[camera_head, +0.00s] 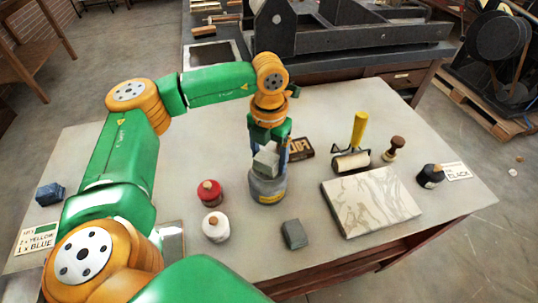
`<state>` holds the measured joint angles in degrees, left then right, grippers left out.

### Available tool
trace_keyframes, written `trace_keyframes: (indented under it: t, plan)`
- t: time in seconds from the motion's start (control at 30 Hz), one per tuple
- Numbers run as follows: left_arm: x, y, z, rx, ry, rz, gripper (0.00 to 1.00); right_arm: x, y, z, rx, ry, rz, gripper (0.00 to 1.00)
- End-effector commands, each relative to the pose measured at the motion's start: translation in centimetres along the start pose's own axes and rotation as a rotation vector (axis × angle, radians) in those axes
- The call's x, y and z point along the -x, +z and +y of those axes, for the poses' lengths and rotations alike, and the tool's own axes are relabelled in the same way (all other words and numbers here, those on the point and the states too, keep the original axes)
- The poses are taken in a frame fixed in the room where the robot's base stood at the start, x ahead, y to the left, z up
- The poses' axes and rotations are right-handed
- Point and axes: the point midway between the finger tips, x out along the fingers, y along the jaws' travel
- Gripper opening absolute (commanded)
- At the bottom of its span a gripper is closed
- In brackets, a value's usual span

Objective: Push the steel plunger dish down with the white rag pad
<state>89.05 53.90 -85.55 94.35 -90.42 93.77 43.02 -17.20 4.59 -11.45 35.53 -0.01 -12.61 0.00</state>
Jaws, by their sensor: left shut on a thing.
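The plunger can (268,190), a grey steel pot with a yellow label, stands upright on the table near its middle. My left gripper (268,146) points down over it and is shut on a pale grey-white block (266,160), which looks like the rag pad. The pad is slightly tilted and sits at the top of the can. It hides most of the plunger dish, so I cannot tell whether they touch or how far the dish is down. My right gripper is not in view.
Red-capped (209,192) and white (216,226) bottles and a grey block (294,234) stand near the can. A marble slab (370,201), yellow-handled roller (355,145), wooden stamp (393,148) and black bottle (430,175) are right. A dark box (300,148) lies behind the can.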

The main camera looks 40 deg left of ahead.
Motion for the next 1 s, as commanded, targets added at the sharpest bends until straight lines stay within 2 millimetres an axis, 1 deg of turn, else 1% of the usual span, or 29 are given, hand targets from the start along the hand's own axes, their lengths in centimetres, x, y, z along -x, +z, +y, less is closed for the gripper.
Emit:
trace_keyframes:
  t: [0.4, 0.5, 0.57, 1.0]
  plan:
    - [-0.2, -0.1, 0.0, -0.001, 0.001, 0.005, 0.32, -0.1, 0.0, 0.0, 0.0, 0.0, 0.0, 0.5]
    - [0.1, -0.1, 0.0, -0.001, 0.001, 0.005, 0.32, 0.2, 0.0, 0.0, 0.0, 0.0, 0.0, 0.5]
    - [0.7, -0.1, 0.0, -0.001, 0.001, 0.005, 0.32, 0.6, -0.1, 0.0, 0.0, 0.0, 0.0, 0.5]
    - [5.8, 0.0, 0.0, -0.001, 0.0, 0.002, 0.32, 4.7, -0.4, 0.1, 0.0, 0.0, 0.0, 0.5]
